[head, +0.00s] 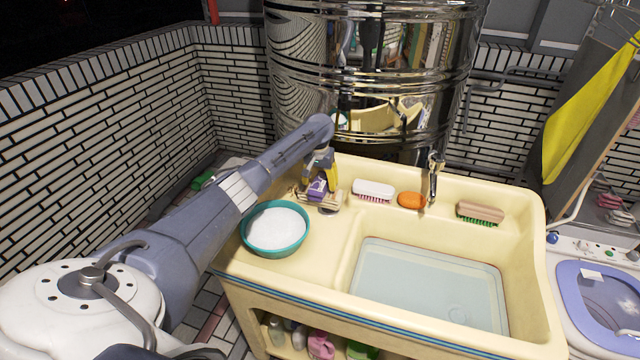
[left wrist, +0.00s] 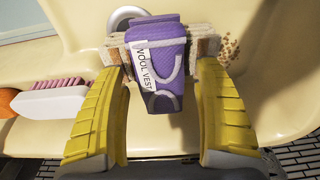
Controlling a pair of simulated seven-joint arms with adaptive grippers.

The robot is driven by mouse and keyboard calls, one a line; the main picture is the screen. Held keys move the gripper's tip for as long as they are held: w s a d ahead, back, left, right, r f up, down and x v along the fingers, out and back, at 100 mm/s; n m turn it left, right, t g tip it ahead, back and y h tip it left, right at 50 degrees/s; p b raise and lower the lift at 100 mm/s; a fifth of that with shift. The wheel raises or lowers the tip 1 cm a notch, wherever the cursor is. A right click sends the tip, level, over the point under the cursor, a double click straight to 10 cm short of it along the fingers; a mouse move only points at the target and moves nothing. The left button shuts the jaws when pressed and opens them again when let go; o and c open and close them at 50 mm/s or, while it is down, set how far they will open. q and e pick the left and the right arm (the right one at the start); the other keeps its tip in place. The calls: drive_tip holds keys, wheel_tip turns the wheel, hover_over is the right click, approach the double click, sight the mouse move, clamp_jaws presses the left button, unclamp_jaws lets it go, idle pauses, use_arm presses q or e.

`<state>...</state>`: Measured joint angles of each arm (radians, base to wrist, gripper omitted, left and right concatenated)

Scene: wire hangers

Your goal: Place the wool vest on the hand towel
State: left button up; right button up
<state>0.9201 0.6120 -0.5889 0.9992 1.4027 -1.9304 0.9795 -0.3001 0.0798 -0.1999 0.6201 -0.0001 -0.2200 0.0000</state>
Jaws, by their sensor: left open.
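The wool vest (left wrist: 163,52) is a small purple folded piece with grey trim and a white "WOOL VEST" label. It lies over the hand towel (left wrist: 207,44), a beige folded cloth whose ends stick out on both sides; the contact beneath is hidden. In the head view the vest (head: 317,187) and the towel (head: 328,203) are at the back left of the sink counter. My left gripper (left wrist: 160,75) is open, its yellow fingers on either side of the vest. It also shows in the head view (head: 321,170), above the vest. My right gripper is out of view.
A teal basin (head: 275,229) of white suds stands in front of the towel. A white brush (head: 374,189), orange soap (head: 411,200), a faucet (head: 434,178) and a brown brush (head: 480,211) line the back ledge. A shiny metal tank (head: 365,70) stands behind.

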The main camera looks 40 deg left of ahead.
sight(319, 184)
use_arm(q)
wheel_tip(319, 184, up, 12)
drive_tip(key=s, duration=0.1)
drive_tip(key=shift+s+d+f, duration=0.15)
drive_tip(key=shift+d+f, duration=0.1)
